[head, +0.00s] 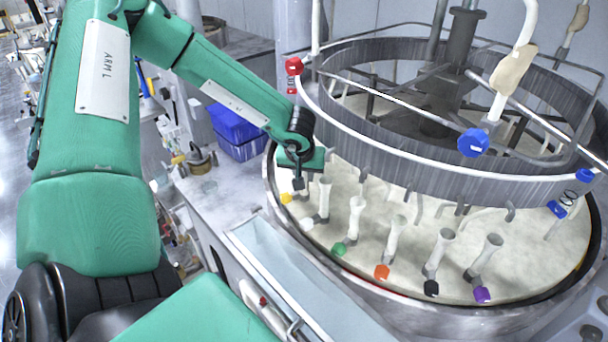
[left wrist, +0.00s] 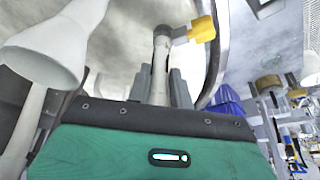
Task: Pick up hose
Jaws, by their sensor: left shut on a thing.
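My left gripper (head: 299,184) is at the left rim of the round platen, its arm coming in from the left. In the left wrist view its two grey fingers (left wrist: 157,90) are shut on a whitish hose (left wrist: 161,60), one finger on each side. That hose has a yellow end fitting (left wrist: 201,29), which also shows in the head view as a yellow tip (head: 287,198). In the head view the gripper mostly hides this hose. Several similar pale hoses stand along the platen, such as the white-tipped (head: 324,199) and green-tipped (head: 355,218) ones. My right gripper is out of view.
A large grey ring (head: 420,165) with a white tube and red and blue fittings hangs above the platen. A pale hose end (left wrist: 45,55) is close on the left in the wrist view. Blue bins (head: 236,125) stand on the bench behind my left arm.

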